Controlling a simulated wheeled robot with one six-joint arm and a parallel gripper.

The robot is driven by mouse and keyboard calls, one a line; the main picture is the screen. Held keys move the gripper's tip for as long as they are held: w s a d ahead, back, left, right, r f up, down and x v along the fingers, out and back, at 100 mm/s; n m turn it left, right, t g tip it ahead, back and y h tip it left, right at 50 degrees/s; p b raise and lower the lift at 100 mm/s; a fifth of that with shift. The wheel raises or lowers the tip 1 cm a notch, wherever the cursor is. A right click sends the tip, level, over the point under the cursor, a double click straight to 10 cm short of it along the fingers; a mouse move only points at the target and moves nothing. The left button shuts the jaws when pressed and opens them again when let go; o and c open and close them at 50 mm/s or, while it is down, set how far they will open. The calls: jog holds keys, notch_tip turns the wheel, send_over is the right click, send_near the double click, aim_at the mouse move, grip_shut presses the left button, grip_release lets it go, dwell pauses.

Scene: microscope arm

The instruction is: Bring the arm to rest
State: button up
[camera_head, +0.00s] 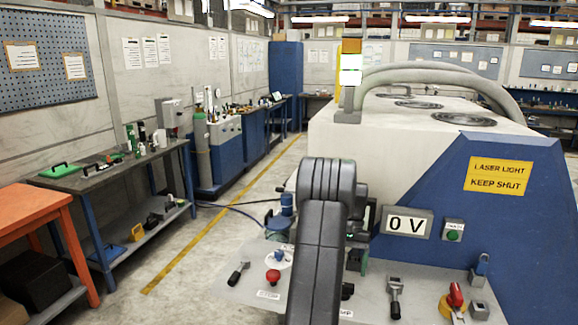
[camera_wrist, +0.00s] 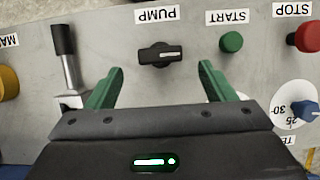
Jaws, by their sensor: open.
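My gripper (camera_wrist: 163,80) shows in the wrist view with its two green fingers spread apart and nothing between them. It is over a grey control panel (camera_wrist: 195,20), near a black rotary knob (camera_wrist: 154,55) labelled PUMP. In the head view my dark grey arm rises in the lower middle and hides part of the panel (camera_head: 245,290). A small piece of green shows right of the arm there, but the gripper is mostly hidden.
In the wrist view are a lever (camera_wrist: 66,55), a green START button (camera_wrist: 231,42), a red STOP button (camera_wrist: 307,36) and a blue dial (camera_wrist: 304,109). The head view shows a red mushroom button (camera_head: 273,276), a red-handled switch (camera_head: 454,297) and a 0 V display (camera_head: 406,222).

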jog(key=p+x, duration=0.1)
jog(key=x, duration=0.4)
jog(key=shift+s+f, duration=0.15)
jog(key=shift+n, duration=0.5)
jog(key=n+h, duration=0.2)
jog(key=n, duration=0.2)
jog(key=shift+a, duration=0.15)
jog(key=n, duration=0.2)
jog(key=n+h, duration=0.1)
jog(key=n, duration=0.1)
jog(key=shift+a+h, duration=0.1)
jog(key=shift+h, duration=0.2)
jog(key=n, duration=0.2)
jog(key=n+t+h, duration=0.1)
jog(key=n, duration=0.1)
jog(key=shift+a+n+t, duration=0.1)
jog(key=shift+n+t, duration=0.2)
jog(key=n, duration=0.2)
jog(key=n+t+h, duration=0.1)
jog(key=n, duration=0.1)
jog(key=shift+s+n+t+b, duration=0.1)
jog(key=shift+n+t+b, duration=0.2)
jog(key=shift+b, duration=0.05)
